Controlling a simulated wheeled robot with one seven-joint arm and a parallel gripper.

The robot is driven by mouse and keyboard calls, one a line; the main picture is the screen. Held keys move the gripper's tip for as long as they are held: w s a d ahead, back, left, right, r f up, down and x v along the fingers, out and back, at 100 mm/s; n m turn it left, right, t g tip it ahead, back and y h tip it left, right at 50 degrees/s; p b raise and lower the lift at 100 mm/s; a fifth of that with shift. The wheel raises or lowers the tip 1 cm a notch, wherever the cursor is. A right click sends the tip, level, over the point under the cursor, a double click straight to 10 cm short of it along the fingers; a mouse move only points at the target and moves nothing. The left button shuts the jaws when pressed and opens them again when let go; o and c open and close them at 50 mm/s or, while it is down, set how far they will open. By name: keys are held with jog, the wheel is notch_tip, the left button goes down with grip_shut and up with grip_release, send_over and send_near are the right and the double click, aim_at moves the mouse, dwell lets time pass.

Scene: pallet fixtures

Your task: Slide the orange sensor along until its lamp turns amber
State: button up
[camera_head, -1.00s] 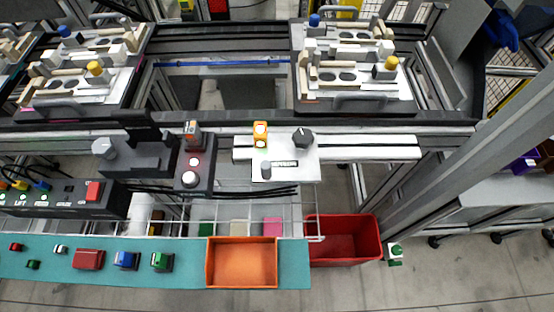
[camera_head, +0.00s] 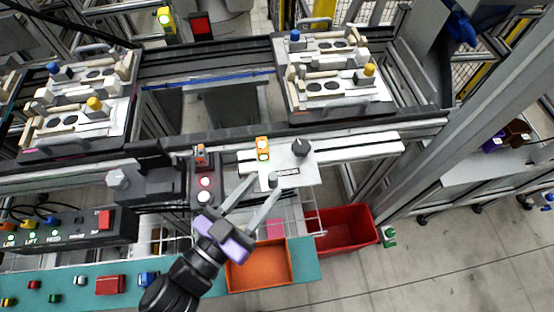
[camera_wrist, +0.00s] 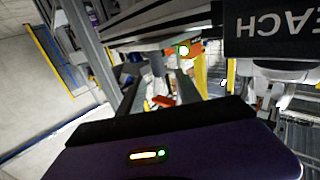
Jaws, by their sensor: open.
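The orange sensor (camera_head: 262,143) stands at the top left of a white plate (camera_head: 302,179) on a pale rail. Its lamp glows green-white in the head view. In the wrist view the orange sensor (camera_wrist: 196,47) shows a bright green lamp, small and partly covered by nearer parts. My gripper (camera_head: 265,185) is open, its two grey fingers spread and pointing up toward the plate. The fingertips appear just below the sensor, near a small grey post on the plate. I cannot tell whether they touch anything, and nothing is visibly between them.
A black knob (camera_head: 300,147) is on the plate, right of the sensor. A grey switch box (camera_head: 203,180) with an orange-topped switch stands to the left. An orange tray (camera_head: 258,268) and a red bin (camera_head: 342,230) lie below. Pallets with fixtures (camera_head: 335,75) are behind the rail.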

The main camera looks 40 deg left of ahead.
aim_at(282, 175)
jog(key=w, duration=0.5)
jog(key=w+p, duration=0.1)
jog(key=w, duration=0.1)
jog(key=shift+w+a, duration=0.25)
jog(key=shift+a, duration=0.05)
jog(key=shift+c, duration=0.2)
grip_shut()
jog(key=shift+d, duration=0.15)
dwell(0.8)
